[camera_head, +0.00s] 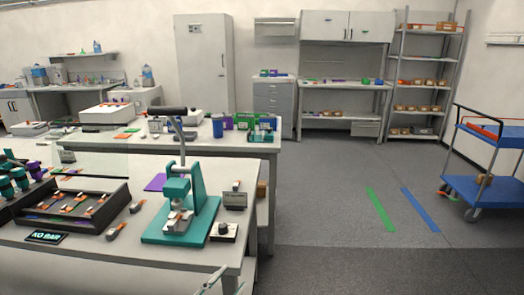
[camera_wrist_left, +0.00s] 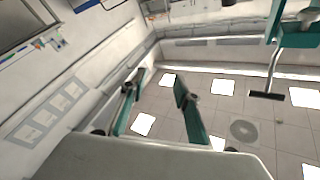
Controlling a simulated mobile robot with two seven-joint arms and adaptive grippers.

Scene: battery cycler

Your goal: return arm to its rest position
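My left gripper (camera_head: 222,281) shows only as a small part at the bottom edge of the head view, in front of the near bench (camera_head: 110,258). In the left wrist view its two teal fingers (camera_wrist_left: 160,82) stand apart with nothing between them. That view is tilted and takes in wall and ceiling with bright light panels. The teal press (camera_head: 196,190) stands on its teal base on the bench, beyond the gripper; part of it (camera_wrist_left: 298,38) also shows at the upper right of the wrist view. My right gripper is in neither view.
A dark tray (camera_head: 118,190) with several small parts lies at the left of the bench. A black display (camera_head: 46,237) and a small device with a black knob (camera_head: 223,232) are near the front edge. The floor to the right is open up to a blue cart (camera_head: 490,189).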

